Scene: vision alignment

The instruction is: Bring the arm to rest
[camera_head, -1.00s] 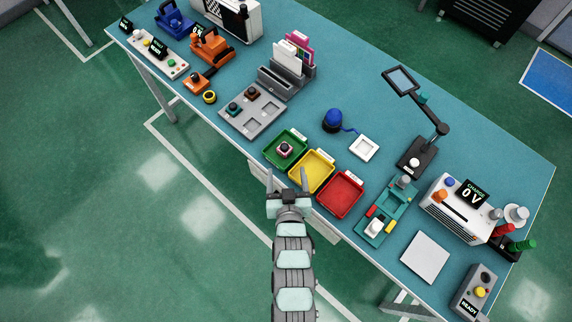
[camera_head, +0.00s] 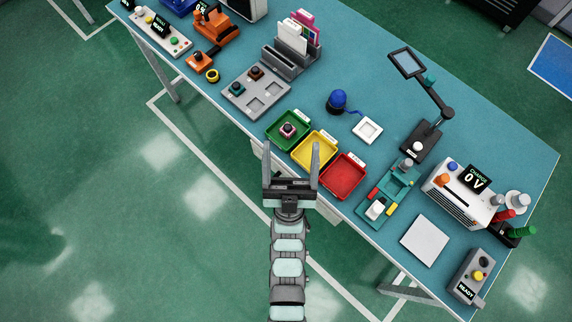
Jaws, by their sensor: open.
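My gripper (camera_head: 291,160) is open and empty, its two fingers spread apart and pointing toward the top of the picture. It is at the near edge of the teal workbench, in front of the green tray (camera_head: 271,137) and the yellow tray (camera_head: 307,166). My arm (camera_head: 288,262) runs straight down from it to the bottom of the picture. How high the gripper is above the bench cannot be told.
The green tray holds a small pink and dark part (camera_head: 288,130). A red tray (camera_head: 342,192) is to the right. A grey fixture (camera_head: 243,106) with two parts is at left. A magnifier stand (camera_head: 432,130) stands farther right. Floor left of the arm is clear.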

